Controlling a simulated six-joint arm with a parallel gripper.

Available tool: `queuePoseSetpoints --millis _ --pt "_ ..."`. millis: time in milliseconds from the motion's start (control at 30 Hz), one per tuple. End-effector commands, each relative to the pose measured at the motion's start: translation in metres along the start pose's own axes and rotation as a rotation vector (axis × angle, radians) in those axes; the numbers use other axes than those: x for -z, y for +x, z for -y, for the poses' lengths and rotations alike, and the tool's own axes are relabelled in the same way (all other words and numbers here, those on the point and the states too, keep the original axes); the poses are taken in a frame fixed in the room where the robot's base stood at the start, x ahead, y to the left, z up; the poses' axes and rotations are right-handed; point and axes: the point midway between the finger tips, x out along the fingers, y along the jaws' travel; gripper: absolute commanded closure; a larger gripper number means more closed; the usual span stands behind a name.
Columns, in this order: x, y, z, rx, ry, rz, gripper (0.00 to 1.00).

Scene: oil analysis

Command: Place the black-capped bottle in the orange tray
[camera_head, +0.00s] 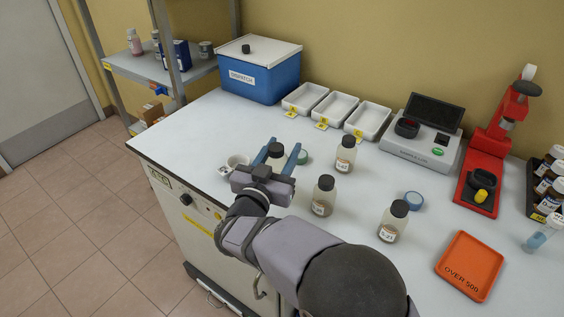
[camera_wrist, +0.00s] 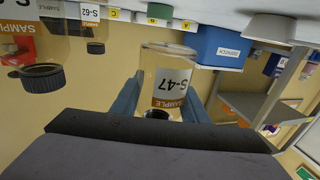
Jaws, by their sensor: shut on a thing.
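My gripper (camera_head: 275,158) is shut on a bottle with a dark cap (camera_head: 276,149), over the left part of the bench. In the wrist view this bottle (camera_wrist: 168,75) is clear, labelled S-47, and sits between the two fingers with its cap towards my gripper. The orange tray (camera_head: 468,265), marked "OVER 500", lies empty at the front right of the bench. Three other black-capped bottles stand on the bench: one behind (camera_head: 345,156), one in the middle (camera_head: 323,197) and one nearer the tray (camera_head: 393,222).
Small white trays (camera_head: 336,108) and a grey instrument (camera_head: 421,145) line the back.

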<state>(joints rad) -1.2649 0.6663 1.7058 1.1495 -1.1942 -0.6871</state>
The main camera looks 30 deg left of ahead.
Motion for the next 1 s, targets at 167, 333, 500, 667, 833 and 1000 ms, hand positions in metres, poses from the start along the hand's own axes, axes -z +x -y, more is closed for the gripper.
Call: queuePoseSetpoints --millis 167,333,500,667,833,1000 --pt "0.031 0.0 0.0 0.0 0.004 -0.003 0.89" --pt "0.046 0.0 0.0 0.001 0.001 -0.001 0.89" --pt "0.051 0.0 0.0 0.001 0.0 0.0 0.89" --pt "0.053 0.002 -0.002 -0.005 0.0 -0.001 0.89" --pt "0.069 0.014 -0.018 -0.041 0.001 -0.001 0.89" --pt "0.101 0.04 -0.058 -0.121 0.002 -0.003 0.89"
